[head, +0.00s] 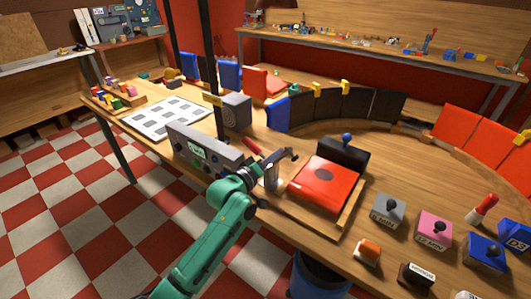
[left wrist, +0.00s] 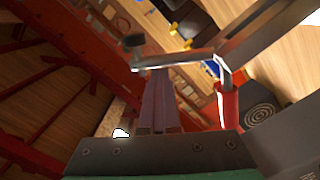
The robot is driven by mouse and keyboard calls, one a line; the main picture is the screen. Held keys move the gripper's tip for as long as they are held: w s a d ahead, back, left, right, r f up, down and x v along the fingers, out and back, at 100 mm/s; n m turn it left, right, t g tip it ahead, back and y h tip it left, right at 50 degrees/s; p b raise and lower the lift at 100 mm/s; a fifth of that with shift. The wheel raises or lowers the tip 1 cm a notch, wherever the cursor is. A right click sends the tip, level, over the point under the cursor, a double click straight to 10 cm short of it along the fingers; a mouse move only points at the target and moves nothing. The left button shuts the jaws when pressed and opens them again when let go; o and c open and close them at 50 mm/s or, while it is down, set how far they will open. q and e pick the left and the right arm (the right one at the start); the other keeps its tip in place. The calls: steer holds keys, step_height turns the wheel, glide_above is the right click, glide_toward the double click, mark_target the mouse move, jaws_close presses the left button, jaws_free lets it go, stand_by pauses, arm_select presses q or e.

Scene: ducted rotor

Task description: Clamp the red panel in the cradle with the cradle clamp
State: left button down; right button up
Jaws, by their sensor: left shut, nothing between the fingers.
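The red panel (head: 322,187) lies flat in the wooden cradle (head: 350,208), with a small dark round mark on its top. What looks like the cradle clamp (head: 284,157) stands at the cradle's left side. Its metal arm ends in a dark tip, and its red handle (head: 252,146) points up and left. The clamp arm appears raised, with its tip clear of the panel. In the left wrist view the clamp arm (left wrist: 182,58) and red handle (left wrist: 228,106) show close up. My left gripper (head: 271,180) is shut and empty beside the clamp; its fingers show there too (left wrist: 160,100). Contact cannot be told.
A dark block with a blue knob (head: 345,152) stands at the cradle's back. A grey control box (head: 203,148) is left of the clamp. Grey (head: 387,210), pink (head: 433,230) and blue (head: 485,252) boxes stand to the right. Black panels (head: 340,105) curve behind.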

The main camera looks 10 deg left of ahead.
arm_select(q)
steer(key=shift+s+d+f+m, duration=0.15)
steer(key=shift+d+f+m, duration=0.05)
steer(key=shift+d+m, duration=0.2)
steer(key=shift+s+d+f+m, duration=0.15)
steer(key=shift+d+m, duration=0.1)
steer(key=shift+m, duration=0.25)
steer(key=shift+s+d+f+m+y+b, duration=0.1)
steer(key=shift+s+d+f+m+b, duration=0.15)
steer(key=shift+d+f+m, duration=0.8)
steer(key=shift+s+f+m+y+b, duration=0.1)
steer(key=shift+f+m+b, duration=0.4)
steer(key=shift+m, duration=1.2)
steer(key=shift+s+d+f+m+y+b, duration=0.15)
steer(key=shift+d+f+m, duration=0.4)
steer(key=shift+f+m, duration=0.6)
arm_select(e)
steer(key=shift+f, duration=0.8)
arm_select(q)
steer(key=shift+r, duration=0.2)
